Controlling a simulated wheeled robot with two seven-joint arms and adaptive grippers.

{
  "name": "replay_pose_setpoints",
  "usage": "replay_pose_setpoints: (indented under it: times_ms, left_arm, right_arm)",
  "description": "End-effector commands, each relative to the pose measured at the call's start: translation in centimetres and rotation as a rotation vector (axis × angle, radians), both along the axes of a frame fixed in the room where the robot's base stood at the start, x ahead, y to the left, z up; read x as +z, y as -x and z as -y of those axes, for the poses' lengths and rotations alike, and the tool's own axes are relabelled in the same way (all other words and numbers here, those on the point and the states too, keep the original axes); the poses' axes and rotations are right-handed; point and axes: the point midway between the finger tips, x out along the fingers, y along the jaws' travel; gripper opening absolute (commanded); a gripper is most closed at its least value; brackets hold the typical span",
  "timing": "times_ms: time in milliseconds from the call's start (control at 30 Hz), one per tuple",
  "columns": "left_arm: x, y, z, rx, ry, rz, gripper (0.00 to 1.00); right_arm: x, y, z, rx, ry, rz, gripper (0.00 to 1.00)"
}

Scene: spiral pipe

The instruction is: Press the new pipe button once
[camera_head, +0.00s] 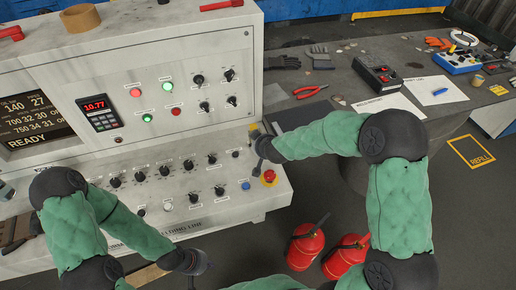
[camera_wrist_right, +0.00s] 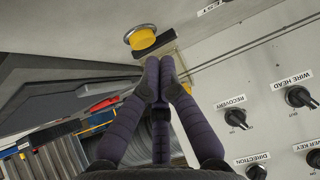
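A round yellow button (camera_wrist_right: 142,38) in a metal ring sits on the pale console panel in the right wrist view. It also shows small in the head view (camera_head: 252,128), at the console's right end. My right gripper's fingertips (camera_wrist_right: 158,75) are together with nothing seen between them, just below the button in the picture. Whether they touch it I cannot tell. In the head view my right gripper (camera_head: 258,144) is small and dark beside the button. My left gripper (camera_head: 194,268) is low in front of the console; its fingers are not clear. No label naming the new pipe button is readable.
The console (camera_head: 210,130) carries several black knobs, a blue button (camera_head: 246,186) and a red emergency stop (camera_head: 269,176) near the right arm. A table (camera_head: 345,85) with tools and papers stands to the right. Fire extinguishers (camera_head: 305,247) stand on the floor.

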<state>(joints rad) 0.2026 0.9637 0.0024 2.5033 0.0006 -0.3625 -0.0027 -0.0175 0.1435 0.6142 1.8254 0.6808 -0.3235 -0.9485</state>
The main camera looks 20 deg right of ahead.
Motion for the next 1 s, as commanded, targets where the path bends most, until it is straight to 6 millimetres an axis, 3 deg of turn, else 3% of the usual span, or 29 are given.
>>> replay_pose_setpoints:
  times_ms: [1000]
  left_arm:
    - [-0.33,0.0,0.0,0.0,0.0,0.0,0.0]
  right_arm:
    - [-0.88,0.02,0.0,0.0,0.0,0.0,0.0]
